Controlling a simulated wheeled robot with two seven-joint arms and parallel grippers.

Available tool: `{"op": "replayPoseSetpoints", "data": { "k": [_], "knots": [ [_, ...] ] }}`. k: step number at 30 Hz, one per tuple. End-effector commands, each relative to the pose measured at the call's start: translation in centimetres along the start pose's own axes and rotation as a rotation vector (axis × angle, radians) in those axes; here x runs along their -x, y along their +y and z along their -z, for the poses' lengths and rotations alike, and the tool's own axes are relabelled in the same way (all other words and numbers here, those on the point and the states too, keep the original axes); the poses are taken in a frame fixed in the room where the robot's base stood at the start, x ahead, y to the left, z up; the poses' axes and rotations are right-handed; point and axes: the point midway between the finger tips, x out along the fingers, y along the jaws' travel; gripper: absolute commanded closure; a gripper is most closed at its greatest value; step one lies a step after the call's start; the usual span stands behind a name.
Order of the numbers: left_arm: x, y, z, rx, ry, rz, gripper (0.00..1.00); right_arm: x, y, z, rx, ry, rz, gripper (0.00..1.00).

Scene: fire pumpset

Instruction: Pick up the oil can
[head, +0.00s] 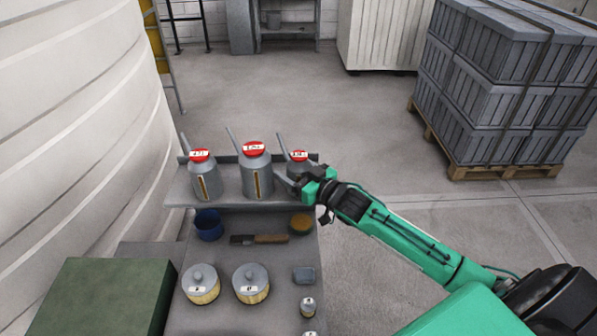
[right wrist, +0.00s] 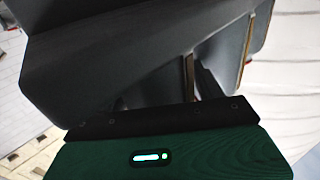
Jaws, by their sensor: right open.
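Three grey oil cans with red caps, thin spouts and white labels stand upright on a raised shelf in the head view: a left one (head: 206,181), a larger middle one (head: 257,178) and a right one (head: 299,168). My right gripper (head: 287,184) is open at the right oil can, in front of its lower body and partly hiding it. I cannot tell whether the fingers touch the can. In the right wrist view, a dark grey surface (right wrist: 110,55) fills the upper left very close, with yellowish gauge strips beyond it. My left gripper is out of view.
Below the shelf, the bench holds a blue cup (head: 209,226), a brush (head: 259,239), an amber dish (head: 301,224), two lidded filters (head: 200,285) and small items. A pale tank wall (head: 80,120) stands left. A loaded pallet (head: 490,150) stands right; floor between is clear.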

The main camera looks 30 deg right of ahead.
Motion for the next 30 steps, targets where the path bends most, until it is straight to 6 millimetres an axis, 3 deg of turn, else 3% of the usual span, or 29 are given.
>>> {"op": "replayPoseSetpoints", "data": {
  "k": [4,11,23,30],
  "knots": [
    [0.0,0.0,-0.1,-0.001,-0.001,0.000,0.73,0.0,0.0,0.0,0.000,0.000,0.000,0.32],
    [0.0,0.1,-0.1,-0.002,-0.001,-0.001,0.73,0.0,0.0,0.0,0.000,0.000,0.000,0.75],
    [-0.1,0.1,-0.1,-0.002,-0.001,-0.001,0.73,0.0,0.1,0.9,0.001,0.003,0.000,0.75],
    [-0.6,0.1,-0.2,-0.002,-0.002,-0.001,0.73,0.0,0.1,4.5,0.003,0.006,0.000,0.75]
  ]
}}
